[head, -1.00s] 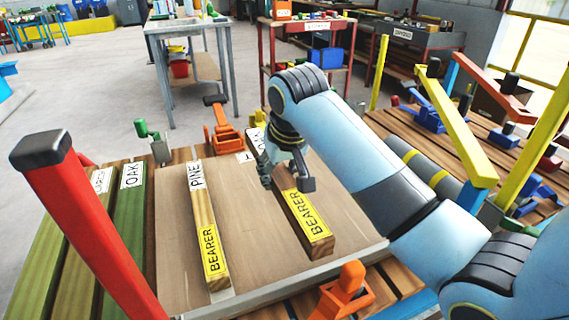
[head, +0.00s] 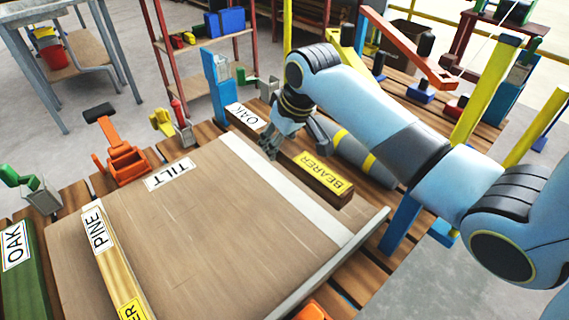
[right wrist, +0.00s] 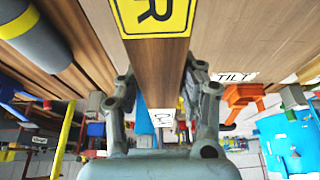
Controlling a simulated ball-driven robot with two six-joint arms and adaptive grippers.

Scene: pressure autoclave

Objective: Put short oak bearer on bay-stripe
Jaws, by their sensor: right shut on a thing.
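The short oak bearer is a brown bar with a white OAK label and a yellow BEARER label (head: 322,174). My right gripper (head: 272,146) is shut around its middle. In the right wrist view the bearer (right wrist: 155,65) runs between the two fingers (right wrist: 160,100). It appears to be held above the slats, to the right of a pale stripe (head: 285,193) that I take for the bay-stripe. This stripe runs bare along the right part of the brown board (head: 200,225). My left gripper is not in view.
A pine bearer (head: 110,260) lies on the board, left of a TILT label (head: 170,176). A green OAK bar (head: 25,270) is at the far left. An orange clamp (head: 122,160) stands behind the board. A grey roller with yellow bands (head: 350,150) lies right of the held bearer.

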